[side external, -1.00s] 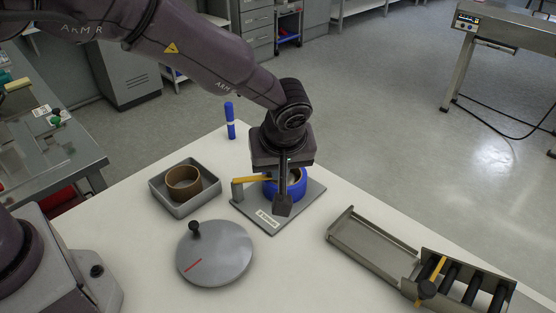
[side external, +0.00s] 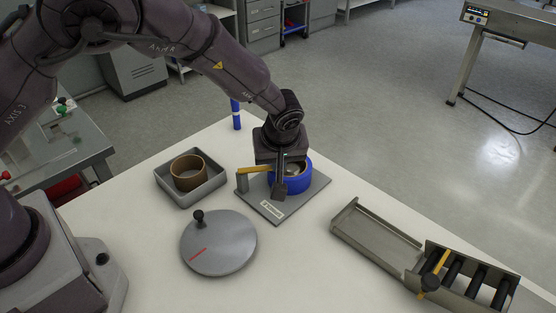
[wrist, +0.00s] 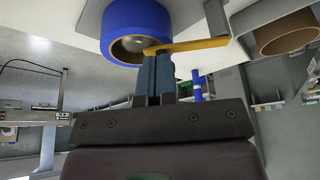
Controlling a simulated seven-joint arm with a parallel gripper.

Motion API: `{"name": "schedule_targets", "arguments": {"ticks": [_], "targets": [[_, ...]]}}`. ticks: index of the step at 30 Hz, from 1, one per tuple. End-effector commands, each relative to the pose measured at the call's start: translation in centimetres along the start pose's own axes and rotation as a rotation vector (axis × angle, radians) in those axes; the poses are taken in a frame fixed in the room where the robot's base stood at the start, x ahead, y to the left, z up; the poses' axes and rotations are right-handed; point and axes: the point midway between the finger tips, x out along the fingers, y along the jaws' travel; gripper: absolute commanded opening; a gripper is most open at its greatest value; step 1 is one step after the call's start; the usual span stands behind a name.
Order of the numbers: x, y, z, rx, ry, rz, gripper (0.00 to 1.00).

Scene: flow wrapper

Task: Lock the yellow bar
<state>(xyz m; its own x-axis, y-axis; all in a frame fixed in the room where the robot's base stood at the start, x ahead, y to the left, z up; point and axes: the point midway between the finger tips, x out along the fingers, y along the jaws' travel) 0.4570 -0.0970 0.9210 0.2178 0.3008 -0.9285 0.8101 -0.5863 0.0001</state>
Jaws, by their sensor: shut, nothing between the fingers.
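A yellow bar (side external: 254,169) reaches from a grey post on a grey plate (side external: 264,208) to a blue roll (side external: 301,182) standing on that plate. In the wrist view the yellow bar (wrist: 195,45) runs from the post at the upper right across the edge of the blue roll (wrist: 133,18). My gripper (side external: 279,190) is shut and empty, pointing down in front of the roll at the bar's free end. In the wrist view its fingertips (wrist: 157,58) overlap the bar's end; I cannot tell whether they touch it. In the side view my gripper hides part of the roll.
A square tray with a brown ring (side external: 190,173) stands left of the plate. A round grey lid (side external: 218,243) with a black knob lies in front. At right are a metal chute (side external: 375,245) and rollers with another yellow bar (side external: 436,263). A blue cylinder (side external: 236,114) stands behind.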

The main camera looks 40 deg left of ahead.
Motion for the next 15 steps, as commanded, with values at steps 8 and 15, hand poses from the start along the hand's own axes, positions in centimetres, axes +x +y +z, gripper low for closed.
{"name": "schedule_targets", "arguments": {"ticks": [8,15], "targets": [[0.6,0.3,-1.6,-0.111,0.001,-0.044,0.0],[0.7,0.2,-1.7,-0.125,0.001,-0.051,0.0]]}}
